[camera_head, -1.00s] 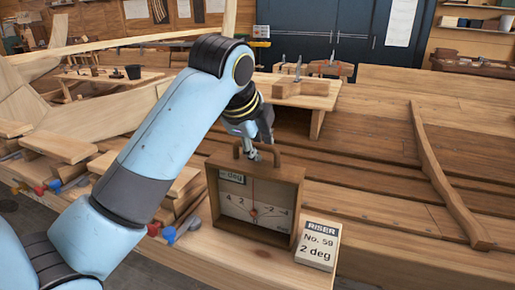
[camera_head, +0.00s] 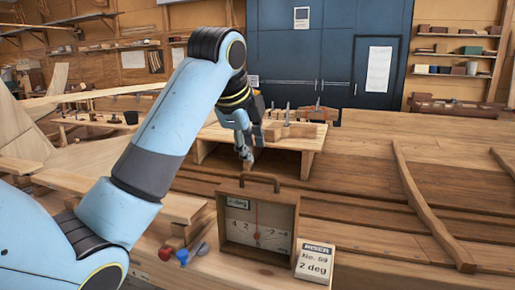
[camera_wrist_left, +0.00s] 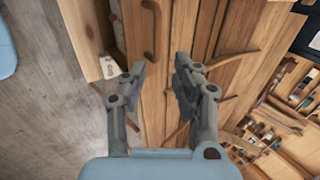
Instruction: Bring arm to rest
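My left arm (camera_head: 155,150) reaches in from the left in the head view. Its gripper (camera_head: 248,163) hangs above and a little left of a wooden gauge box with a dial (camera_head: 257,226). The box stands upright with a brown carry handle (camera_head: 260,180) on top, clear of the fingers. In the left wrist view the gripper (camera_wrist_left: 158,72) has its two fingers apart with nothing between them. The handle (camera_wrist_left: 150,20) shows beyond the fingertips. My right gripper is not in view.
A card reading "2 deg" (camera_head: 314,264) stands right of the box. A small wooden bench (camera_head: 300,140) with tools is behind it. The planked hull (camera_head: 370,200) fills the right, with a curved timber (camera_head: 425,205) on it.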

